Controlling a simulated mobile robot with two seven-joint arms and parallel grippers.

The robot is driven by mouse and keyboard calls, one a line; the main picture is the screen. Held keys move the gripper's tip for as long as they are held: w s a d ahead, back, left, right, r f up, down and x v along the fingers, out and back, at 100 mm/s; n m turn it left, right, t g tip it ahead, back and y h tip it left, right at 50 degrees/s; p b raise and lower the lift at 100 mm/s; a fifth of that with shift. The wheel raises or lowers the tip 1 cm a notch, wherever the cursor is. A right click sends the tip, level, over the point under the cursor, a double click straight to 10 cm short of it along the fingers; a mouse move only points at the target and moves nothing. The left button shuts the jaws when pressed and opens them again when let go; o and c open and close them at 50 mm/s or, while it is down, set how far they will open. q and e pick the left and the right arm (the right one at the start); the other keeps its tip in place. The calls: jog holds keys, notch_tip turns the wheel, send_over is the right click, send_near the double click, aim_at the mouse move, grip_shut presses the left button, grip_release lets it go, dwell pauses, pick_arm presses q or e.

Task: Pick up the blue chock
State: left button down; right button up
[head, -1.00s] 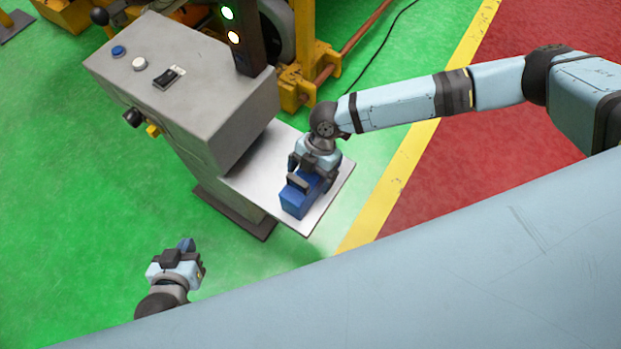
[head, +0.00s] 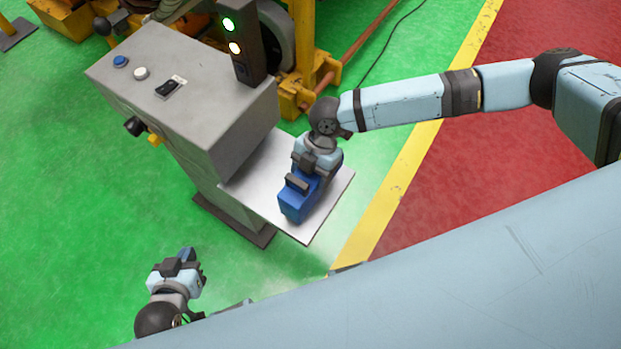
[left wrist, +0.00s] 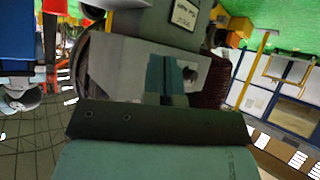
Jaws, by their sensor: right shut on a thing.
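The blue chock (head: 294,205) is at the metal shelf (head: 325,205) on the side of the grey control cabinet. My right gripper (head: 301,183) comes down on it from above and is shut on it. The gripper covers the chock's upper part. I cannot tell whether the chock touches the shelf or is just above it. My left gripper (head: 186,260) is over the green floor at the lower left, well apart from the chock. In the left wrist view its body shows at the bottom, but its finger opening is not clear.
The grey control cabinet (head: 190,90) stands left of the shelf, with buttons and a switch on top. Yellow machinery (head: 300,90) stands at the back. Green floor is free on the left.

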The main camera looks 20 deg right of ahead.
notch_tip(320, 180, up, 16)
jog(key=p, duration=0.1)
dwell(1.0)
